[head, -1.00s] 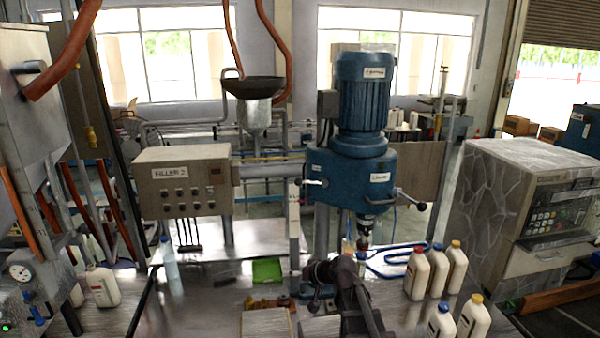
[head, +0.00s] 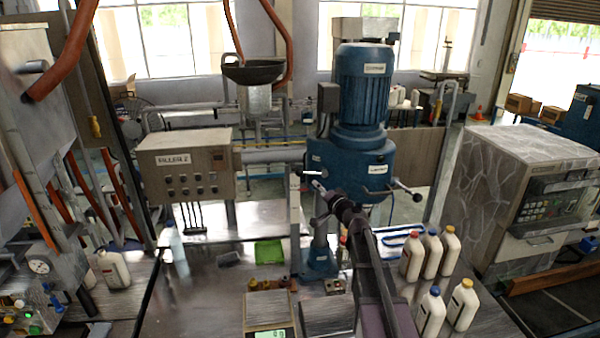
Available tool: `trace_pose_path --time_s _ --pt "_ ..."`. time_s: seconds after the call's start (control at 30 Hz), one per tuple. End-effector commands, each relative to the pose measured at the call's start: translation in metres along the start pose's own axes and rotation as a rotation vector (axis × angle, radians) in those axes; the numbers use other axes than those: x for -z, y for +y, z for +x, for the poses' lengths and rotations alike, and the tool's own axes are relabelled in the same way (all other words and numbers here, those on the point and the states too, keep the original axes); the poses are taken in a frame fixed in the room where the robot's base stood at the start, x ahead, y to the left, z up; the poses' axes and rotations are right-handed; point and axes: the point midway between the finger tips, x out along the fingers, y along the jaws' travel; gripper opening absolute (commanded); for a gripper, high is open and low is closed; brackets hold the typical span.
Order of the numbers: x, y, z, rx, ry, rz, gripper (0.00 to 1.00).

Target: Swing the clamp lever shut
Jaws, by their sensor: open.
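The blue capping machine (head: 350,150) stands upright at the middle of the bench. A short pale lever (head: 314,173) sticks out to the left from its head; it looks like the clamp lever, but no label on it can be read. Another lever with a dark ball knob (head: 417,197) reaches out on the head's right side. My gripper (head: 319,186) is open, raised in front of the machine's head, with its fingertips just below the pale lever. I cannot tell whether they touch it. My gripper and arm hide part of the machine's lower front.
Several white bottles (head: 412,256) stand at the right of the bench, beside a blue hose loop. A green tray (head: 269,252) and a scale (head: 268,308) are left of my arm. The Filler 2 control box (head: 187,163) is to the left.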

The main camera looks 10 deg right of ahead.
Motion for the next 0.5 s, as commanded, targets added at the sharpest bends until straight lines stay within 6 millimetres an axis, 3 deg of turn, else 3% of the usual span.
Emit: trace_pose_path --time_s 0.27,0.5 --pt "0.0 0.0 0.003 0.0 -0.001 0.0 0.78" --pt "0.001 0.001 0.023 0.0 -0.002 0.0 0.78"
